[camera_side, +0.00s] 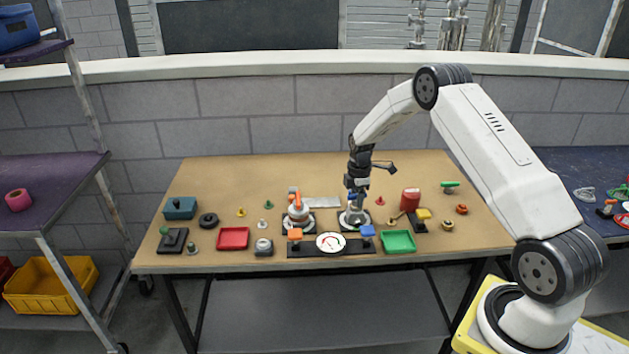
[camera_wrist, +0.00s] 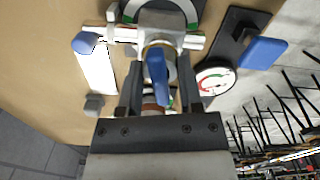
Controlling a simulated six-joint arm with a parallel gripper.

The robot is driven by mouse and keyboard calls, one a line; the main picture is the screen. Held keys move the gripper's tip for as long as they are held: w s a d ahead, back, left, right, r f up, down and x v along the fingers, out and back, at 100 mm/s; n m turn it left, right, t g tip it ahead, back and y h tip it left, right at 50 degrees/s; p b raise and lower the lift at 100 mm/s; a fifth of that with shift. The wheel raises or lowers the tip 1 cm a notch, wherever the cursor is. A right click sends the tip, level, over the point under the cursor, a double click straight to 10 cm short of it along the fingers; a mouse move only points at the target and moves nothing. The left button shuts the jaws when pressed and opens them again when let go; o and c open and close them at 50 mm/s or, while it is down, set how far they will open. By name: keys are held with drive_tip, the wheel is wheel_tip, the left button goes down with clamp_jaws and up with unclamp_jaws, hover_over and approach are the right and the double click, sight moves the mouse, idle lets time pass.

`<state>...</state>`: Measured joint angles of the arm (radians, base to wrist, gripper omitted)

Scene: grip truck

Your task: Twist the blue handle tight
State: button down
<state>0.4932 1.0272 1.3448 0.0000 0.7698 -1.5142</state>
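In the wrist view, the blue handle (camera_wrist: 157,76) stands on a metal fitting of a white pipe fixture (camera_wrist: 162,25). My gripper (camera_wrist: 159,85) has one dark finger on each side of the handle, with visible gaps, so it looks open around it. In the side view, my gripper (camera_side: 355,190) points down over the fixture (camera_side: 354,219) with the round white base; a little blue shows beneath it, and the fingertips are too small to make out.
An orange-handled fixture (camera_side: 297,212) is at left. A green tray (camera_side: 398,241), a red tray (camera_side: 233,238) and a red container (camera_side: 410,199) are nearby.

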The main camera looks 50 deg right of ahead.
drive_tip(key=shift+m, duration=1.1)
drive_tip(key=shift+m, duration=1.2)
